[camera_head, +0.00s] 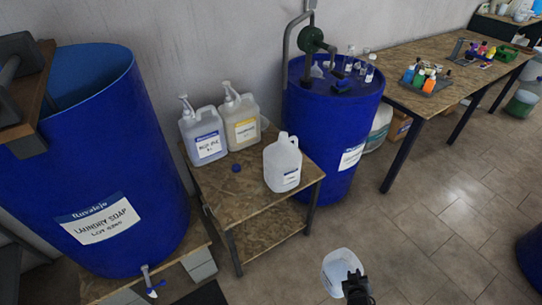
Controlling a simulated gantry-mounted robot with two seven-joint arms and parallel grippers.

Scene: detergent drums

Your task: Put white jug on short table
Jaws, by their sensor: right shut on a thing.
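A white jug (283,165) with a small label stands upright on the right part of the short wooden table (247,203). My right gripper (354,280) is at the bottom of the view, in front of and below the short table. It is shut on a pale white container (340,268), held over the floor. The container is partly hidden by the gripper, and I cannot tell its full shape. My left gripper is not in view.
Two pump bottles (241,118) and a blue cap (236,168) are also on the short table. A blue laundry soap drum (90,160) stands left, another blue drum (330,130) behind right. A long table (440,75) holds bottles. The front of the short table's top is bare.

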